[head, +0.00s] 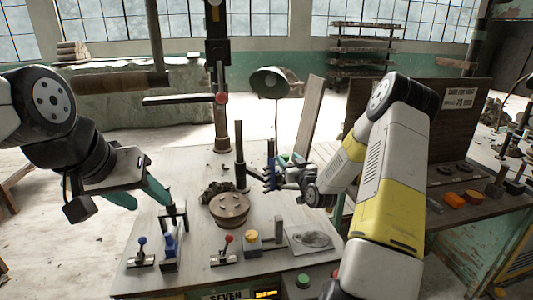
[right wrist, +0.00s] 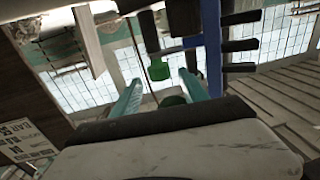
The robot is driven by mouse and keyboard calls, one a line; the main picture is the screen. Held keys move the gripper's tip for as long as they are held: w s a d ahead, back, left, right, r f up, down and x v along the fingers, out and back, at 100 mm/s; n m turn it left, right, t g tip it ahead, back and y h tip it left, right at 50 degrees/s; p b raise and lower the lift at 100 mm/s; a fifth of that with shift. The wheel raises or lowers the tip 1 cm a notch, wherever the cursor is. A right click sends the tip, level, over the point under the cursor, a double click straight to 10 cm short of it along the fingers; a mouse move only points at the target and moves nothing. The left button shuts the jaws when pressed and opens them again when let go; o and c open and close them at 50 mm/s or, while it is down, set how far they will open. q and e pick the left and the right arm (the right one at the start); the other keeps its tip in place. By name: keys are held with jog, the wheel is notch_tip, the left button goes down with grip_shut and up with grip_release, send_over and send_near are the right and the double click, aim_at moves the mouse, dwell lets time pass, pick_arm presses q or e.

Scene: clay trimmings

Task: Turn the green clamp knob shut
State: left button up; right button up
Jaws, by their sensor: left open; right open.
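The green clamp knob (right wrist: 158,70) shows in the right wrist view, just beyond and between the fingertips of my right gripper (right wrist: 160,82). The gripper is open, and I see no contact with the knob. The knob joins a dark stem beside a blue clamp frame (right wrist: 213,55). In the head view the blue frame (head: 270,172) stands by a dark post, with my right gripper (head: 282,172) close on its right; the knob is hard to tell from the teal fingers there. My left gripper (head: 152,205) is open and empty above the left of the table.
A round wooden disc (head: 229,208) and dark clay trimmings (head: 214,190) lie left of the clamp. Several small levers and a yellow knob (head: 251,237) line the front. A grey slab (head: 315,239) lies at the right. A tall column (head: 219,80) rises behind.

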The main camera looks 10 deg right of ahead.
jog(key=w+a, duration=0.1)
jog(key=w, duration=0.5)
jog(key=shift+c, duration=0.4)
grip_shut()
